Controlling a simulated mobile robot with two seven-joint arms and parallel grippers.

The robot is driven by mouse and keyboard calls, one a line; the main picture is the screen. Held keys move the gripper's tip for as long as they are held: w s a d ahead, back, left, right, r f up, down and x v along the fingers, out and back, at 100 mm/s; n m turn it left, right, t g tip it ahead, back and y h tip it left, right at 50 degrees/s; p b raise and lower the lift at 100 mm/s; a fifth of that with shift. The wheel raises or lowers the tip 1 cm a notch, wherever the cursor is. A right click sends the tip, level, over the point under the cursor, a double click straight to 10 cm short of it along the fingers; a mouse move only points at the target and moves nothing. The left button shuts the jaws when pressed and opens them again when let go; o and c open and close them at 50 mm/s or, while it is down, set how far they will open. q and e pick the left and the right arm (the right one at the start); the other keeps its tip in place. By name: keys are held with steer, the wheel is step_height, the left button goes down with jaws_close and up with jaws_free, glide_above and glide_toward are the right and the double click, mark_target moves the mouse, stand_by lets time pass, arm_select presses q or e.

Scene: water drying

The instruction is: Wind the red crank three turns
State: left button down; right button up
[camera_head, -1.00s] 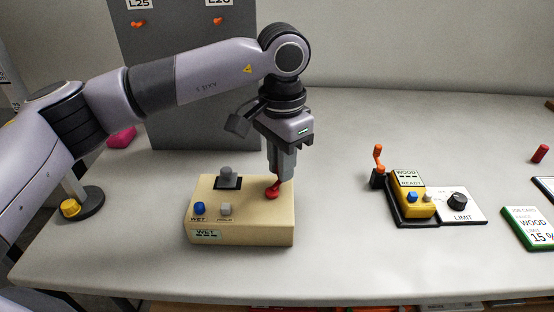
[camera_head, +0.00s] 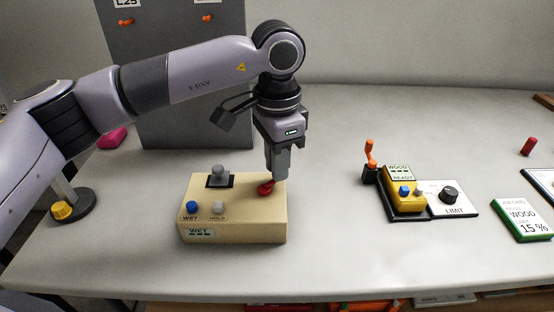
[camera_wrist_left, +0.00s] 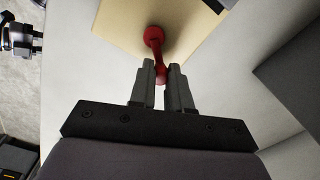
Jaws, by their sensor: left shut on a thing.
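The red crank (camera_head: 265,188) sits on top of the cream box (camera_head: 235,225), near its right end. In the left wrist view the crank's arm (camera_wrist_left: 154,38) runs from its hub on the cream box to a knob between my fingertips. My left gripper (camera_head: 279,178) points down over the box and is shut on the crank's knob. It also shows in the left wrist view (camera_wrist_left: 162,75). The fingers hide part of the knob.
The box also bears a blue button (camera_head: 192,207), a pale button (camera_head: 218,207) and a grey knob (camera_head: 217,172). A yellow meter (camera_head: 403,205) with an orange lever stands at right. A grey panel (camera_head: 180,80) stands behind. The front table is clear.

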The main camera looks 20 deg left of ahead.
arm_select(q)
steer(key=c, duration=1.1)
jaws_free()
steer(key=shift+r, duration=0.1)
steer(key=shift+r+p, duration=0.5)
steer(key=shift+r, duration=3.05)
